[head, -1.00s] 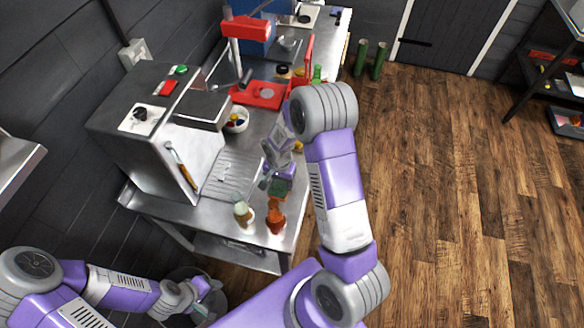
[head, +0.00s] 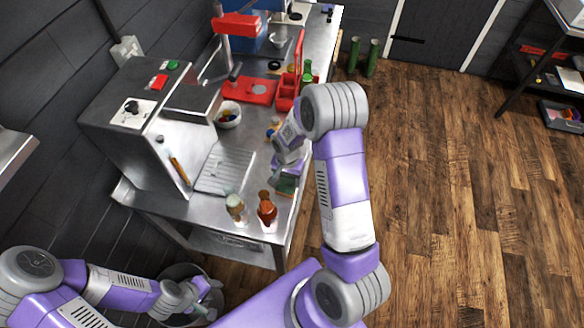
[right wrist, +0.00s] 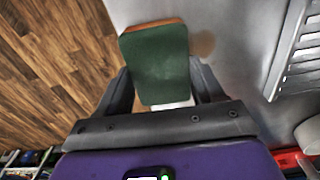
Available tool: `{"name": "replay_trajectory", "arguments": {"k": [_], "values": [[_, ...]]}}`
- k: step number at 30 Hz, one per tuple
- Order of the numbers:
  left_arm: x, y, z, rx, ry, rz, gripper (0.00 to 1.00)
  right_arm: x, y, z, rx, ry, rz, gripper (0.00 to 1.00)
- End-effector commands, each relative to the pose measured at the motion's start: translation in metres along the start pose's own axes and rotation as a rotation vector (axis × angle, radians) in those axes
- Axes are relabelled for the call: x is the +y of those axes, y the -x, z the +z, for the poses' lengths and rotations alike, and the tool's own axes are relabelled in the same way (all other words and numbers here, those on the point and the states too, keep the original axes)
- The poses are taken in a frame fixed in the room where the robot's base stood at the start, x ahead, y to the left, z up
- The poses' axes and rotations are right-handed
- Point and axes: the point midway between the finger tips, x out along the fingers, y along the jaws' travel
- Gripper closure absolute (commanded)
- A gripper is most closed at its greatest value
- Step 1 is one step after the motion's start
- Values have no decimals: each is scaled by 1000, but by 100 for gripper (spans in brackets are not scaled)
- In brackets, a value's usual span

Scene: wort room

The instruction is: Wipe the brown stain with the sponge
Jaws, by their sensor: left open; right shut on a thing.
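My right gripper (head: 286,176) is shut on the sponge (head: 286,186), near the right front edge of the steel counter. In the right wrist view the sponge (right wrist: 158,62) is green on its broad face with an orange edge, held between the two fingers (right wrist: 165,98). The brown stain (right wrist: 203,45) shows there as a faint round patch on the steel, just right of the sponge. Whether the sponge touches the counter is unclear. The stain cannot be made out in the head view. My left gripper (head: 208,291) is open and empty, low at the left, over a round bin.
An orange-brown bottle (head: 267,212) and a pale-topped bottle (head: 236,208) stand at the counter's front. A ribbed drain tray (head: 222,172) lies behind them. A small bowl (head: 229,115), a red capper (head: 250,91) and a red carrier (head: 287,92) stand further back.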

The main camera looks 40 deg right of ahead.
Motion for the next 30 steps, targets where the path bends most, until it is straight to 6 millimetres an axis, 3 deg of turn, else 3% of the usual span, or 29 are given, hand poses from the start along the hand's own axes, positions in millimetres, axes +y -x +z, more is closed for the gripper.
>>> {"name": "replay_trajectory", "arguments": {"k": [4, 21, 30], "values": [[4, 12, 0, 0, 0, 0, 57, 0, 26, 0, 1, 0, 0, 66], [16, 43, 2, 0, 0, 0, 57, -2, 76, 1, 0, 4, 0, 66], [17, 46, 2, 0, 0, 0, 57, -2, 81, 2, -1, 5, 2, 66]]}}
